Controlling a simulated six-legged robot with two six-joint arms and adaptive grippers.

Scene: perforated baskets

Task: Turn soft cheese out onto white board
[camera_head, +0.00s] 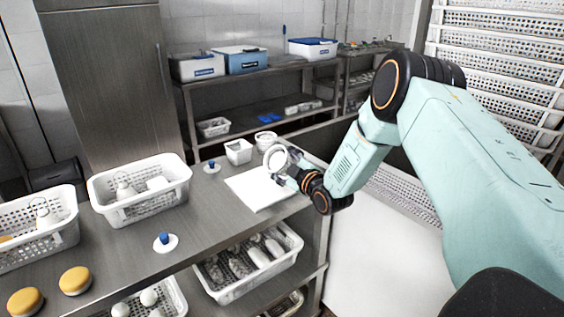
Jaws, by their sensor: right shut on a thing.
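The white board (255,197) lies flat on the steel counter near its right end. My right gripper (286,172) is above the board's far right part, shut on a small white round mould (276,148). The mould is tipped on its side, with a pale ring-shaped rim facing me. I cannot tell whether soft cheese is inside it, and the gap between mould and board is unclear. No loose cheese shows on the bare part of the board. My left gripper is out of view.
Behind the board stand a white square tub (238,152) and a white round tub (266,138). Blue-knobbed white discs (165,243) lie on the counter (215,215). A white perforated basket (140,212) stands left, near yellow-topped rounds (75,281). The counter just left of the board is clear.

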